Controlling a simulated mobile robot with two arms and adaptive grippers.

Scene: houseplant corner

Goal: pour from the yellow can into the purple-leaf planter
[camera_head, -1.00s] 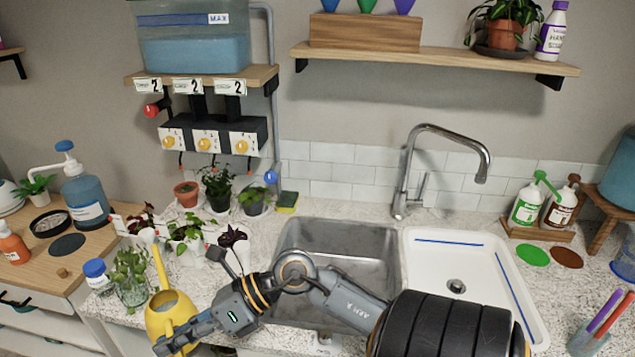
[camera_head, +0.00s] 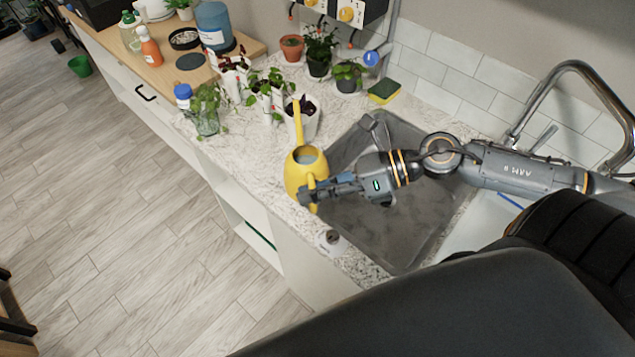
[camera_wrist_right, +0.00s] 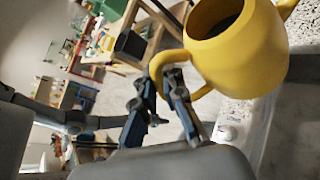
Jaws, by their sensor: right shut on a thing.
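The yellow can (camera_head: 303,178) is held near the counter's front edge by the sink's left corner. My right gripper (camera_head: 312,192) is shut on its handle, and the wrist view shows the fingers at the handle loop beside the yellow body (camera_wrist_right: 240,55). The can looks roughly upright, its top opening visible. Its long spout points toward the purple-leaf planter (camera_head: 311,124), a white pot with dark purple leaves. The spout tip overlaps the planter in the head view; I cannot tell its height above it. No water stream shows. My left gripper is not in view.
The steel sink (camera_head: 405,235) lies right of the can, with a tall faucet (camera_head: 570,75). Green-leaf plants, a white planter with dark red leaves (camera_head: 232,72) and a glass jar plant (camera_head: 207,118) crowd the counter on the left. A sponge (camera_head: 384,92) lies behind.

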